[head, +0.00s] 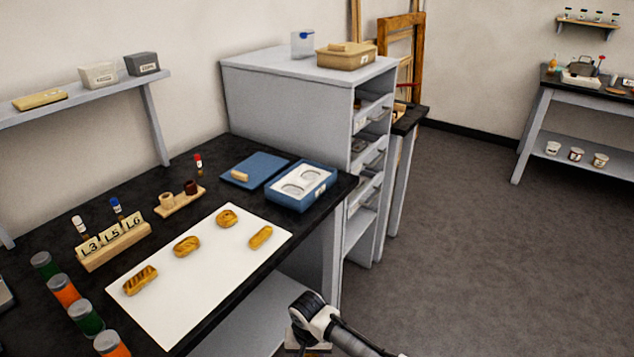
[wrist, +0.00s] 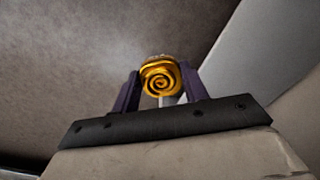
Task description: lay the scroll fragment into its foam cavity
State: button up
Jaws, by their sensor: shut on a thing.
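The scroll fragment (wrist: 160,78), a gold piece with a spiral end, is between the two dark purple fingers of my gripper (wrist: 163,88) in the wrist view. The fingers are shut on it, one on each side. In the head view my wrist is low at the bottom edge, in front of the bench, and the fingers are mostly out of sight. The blue box (head: 318,195) with white foam (head: 302,181) stands at the bench's right end. Two rounded cavities show in the foam, and both look empty. My gripper is well apart from the box.
Several gilt fragments lie on a white sheet (head: 200,290) on the black bench. Left of the box is a blue lid or tray (head: 265,165) with a small tan piece (head: 240,176). A grey cabinet (head: 290,95) stands behind the box. Open floor (head: 470,230) lies to the right.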

notch_tip(320, 180, down, 6)
jog(key=w+d, duration=0.1)
jog(key=d, duration=0.1)
jog(key=shift+r, duration=0.15)
jog(key=shift+a, duration=0.15)
